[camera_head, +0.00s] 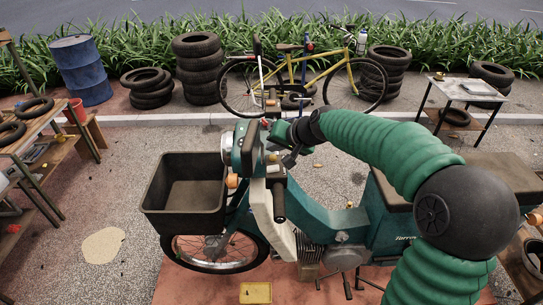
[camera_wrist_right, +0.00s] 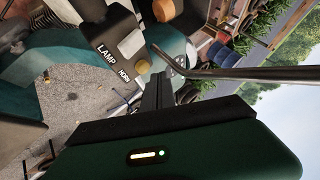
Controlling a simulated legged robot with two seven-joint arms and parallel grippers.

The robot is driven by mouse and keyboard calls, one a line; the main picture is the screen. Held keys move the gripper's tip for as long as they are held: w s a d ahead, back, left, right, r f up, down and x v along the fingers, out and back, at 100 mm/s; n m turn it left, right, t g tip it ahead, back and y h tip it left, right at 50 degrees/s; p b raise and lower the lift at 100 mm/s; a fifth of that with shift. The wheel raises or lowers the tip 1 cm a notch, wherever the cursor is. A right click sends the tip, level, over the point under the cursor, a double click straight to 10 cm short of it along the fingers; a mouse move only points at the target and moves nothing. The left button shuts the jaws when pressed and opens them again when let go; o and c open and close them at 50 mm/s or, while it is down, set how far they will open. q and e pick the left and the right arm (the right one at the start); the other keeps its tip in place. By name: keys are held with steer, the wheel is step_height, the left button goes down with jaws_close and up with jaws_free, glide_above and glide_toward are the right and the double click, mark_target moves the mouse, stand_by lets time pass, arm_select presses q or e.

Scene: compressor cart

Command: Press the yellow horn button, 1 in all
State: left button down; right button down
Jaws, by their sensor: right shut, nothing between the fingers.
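The yellow horn button (camera_wrist_right: 143,66) shows in the right wrist view, beside the HORN lettering on a dark switch box (camera_wrist_right: 112,28) on the handlebar. A pale switch (camera_wrist_right: 131,43) sits next to the LAMP lettering. My right gripper (camera_head: 291,158) is shut and empty, over the handlebar of the green moped (camera_head: 325,222). In the right wrist view its dark fingers (camera_wrist_right: 158,88) are close to the horn button; a small gap seems to show, but contact is hard to judge. My left gripper is not in view.
A dark basket (camera_head: 185,205) is on the moped's front. A metal lever (camera_wrist_right: 235,74) passes close to my right fingers. A shelf (camera_head: 40,150) stands at the left. A yellow bicycle (camera_head: 300,75) and tyres (camera_head: 198,68) stand behind. The pavement left of the moped is mostly clear.

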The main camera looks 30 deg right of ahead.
steer(key=shift+s+d, duration=0.1)
steer(key=shift+d, duration=0.35)
steer(key=shift+a, duration=0.5)
steer(key=shift+d, duration=0.15)
arm_select(q)
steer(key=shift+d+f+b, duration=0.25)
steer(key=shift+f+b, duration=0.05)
steer(key=shift+b, duration=0.1)
arm_select(e)
steer(key=shift+s+d+f, duration=0.1)
steer(key=shift+d+f, duration=0.25)
steer(key=shift+f, duration=0.05)
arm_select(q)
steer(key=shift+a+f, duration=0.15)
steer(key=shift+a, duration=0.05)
arm_select(e)
steer(key=shift+a, duration=0.25)
